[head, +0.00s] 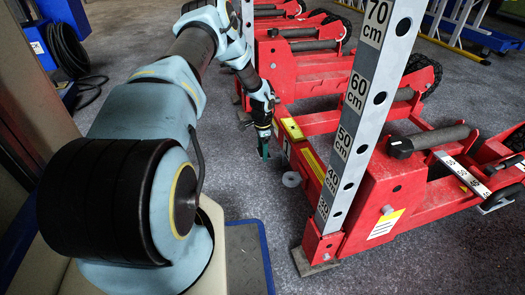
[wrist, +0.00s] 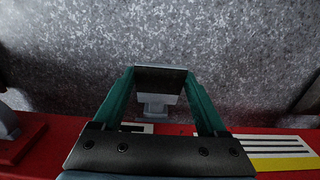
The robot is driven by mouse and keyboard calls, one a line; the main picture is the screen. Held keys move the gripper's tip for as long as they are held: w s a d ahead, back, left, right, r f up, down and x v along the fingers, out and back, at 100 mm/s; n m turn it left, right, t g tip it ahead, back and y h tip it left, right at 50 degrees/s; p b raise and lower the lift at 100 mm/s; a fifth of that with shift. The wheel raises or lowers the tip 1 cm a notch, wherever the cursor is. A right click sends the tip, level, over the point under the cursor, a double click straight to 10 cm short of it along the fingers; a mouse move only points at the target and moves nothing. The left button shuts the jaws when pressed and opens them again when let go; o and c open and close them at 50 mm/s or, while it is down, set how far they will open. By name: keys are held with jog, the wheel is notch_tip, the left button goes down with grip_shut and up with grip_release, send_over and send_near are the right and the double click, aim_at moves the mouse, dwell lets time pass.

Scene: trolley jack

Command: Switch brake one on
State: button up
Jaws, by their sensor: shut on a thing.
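The red trolley jack (head: 375,195) stands on the grey floor in the head view, with a tall perforated scale post marked in cm. My gripper (head: 264,152) points down beside the near side of its red beam, left of the post. In the wrist view my gripper (wrist: 160,73) has its two green fingers closed in on a grey, pedal-like part with a dark plate (wrist: 155,98), which sticks out from the red beam. This looks like brake one, beside a small, partly hidden label. In the head view my gripper hides this part. Its exact tilt cannot be told.
A grey round part (head: 291,179) sits low beside the beam, right of my gripper. Grey-handled levers (head: 430,140) and black wheels are on the jack. A black hose (head: 68,48) lies at the back left. The floor in front of the beam is clear.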

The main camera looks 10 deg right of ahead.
grip_shut()
dwell(0.3)
